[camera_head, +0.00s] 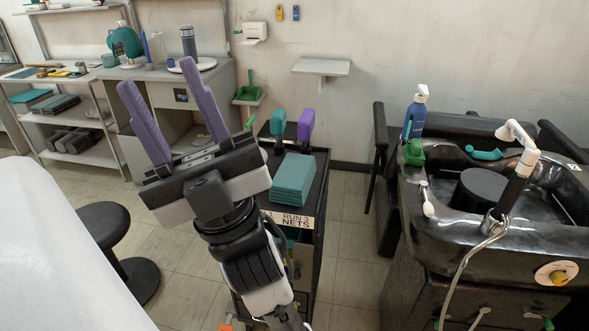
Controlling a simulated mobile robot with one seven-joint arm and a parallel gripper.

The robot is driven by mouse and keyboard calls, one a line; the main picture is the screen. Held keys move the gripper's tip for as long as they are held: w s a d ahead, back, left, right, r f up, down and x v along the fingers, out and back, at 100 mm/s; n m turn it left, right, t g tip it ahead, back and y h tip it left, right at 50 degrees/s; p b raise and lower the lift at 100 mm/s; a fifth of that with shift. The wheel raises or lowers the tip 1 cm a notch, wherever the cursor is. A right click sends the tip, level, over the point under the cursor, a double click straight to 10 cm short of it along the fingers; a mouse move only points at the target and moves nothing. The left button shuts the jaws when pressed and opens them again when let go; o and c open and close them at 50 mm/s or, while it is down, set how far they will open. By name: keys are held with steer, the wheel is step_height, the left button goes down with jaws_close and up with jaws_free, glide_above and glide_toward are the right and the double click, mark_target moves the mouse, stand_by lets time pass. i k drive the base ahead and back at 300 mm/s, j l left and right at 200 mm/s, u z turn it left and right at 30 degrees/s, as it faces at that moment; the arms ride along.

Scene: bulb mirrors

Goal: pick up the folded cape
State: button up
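A teal folded stack of cloth (293,179), which looks like the folded cape, lies on top of the black trolley (316,193). Its layered edge faces me. My gripper (157,76) has two long purple fingers, spread wide apart with nothing between them. It is up and to the left of the trolley, with its fingers pointing up and away from the cloth. My wrist and forearm cover the trolley's left side. Other folded teal cloths (55,104) lie on the shelf unit at the far left; I cannot tell whether one of these is the cape.
Teal and purple brush-like items (306,125) stand at the trolley's back. A black basin unit (483,200) with a blue bottle (416,112) is at the right. A black stool (107,226) and a white surface (50,250) are at the left. Floor shows between trolley and basin.

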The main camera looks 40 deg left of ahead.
mark_target(292, 183)
steer(key=j+z, duration=0.2)
steer(key=j, duration=1.8)
steer(key=i, duration=0.45)
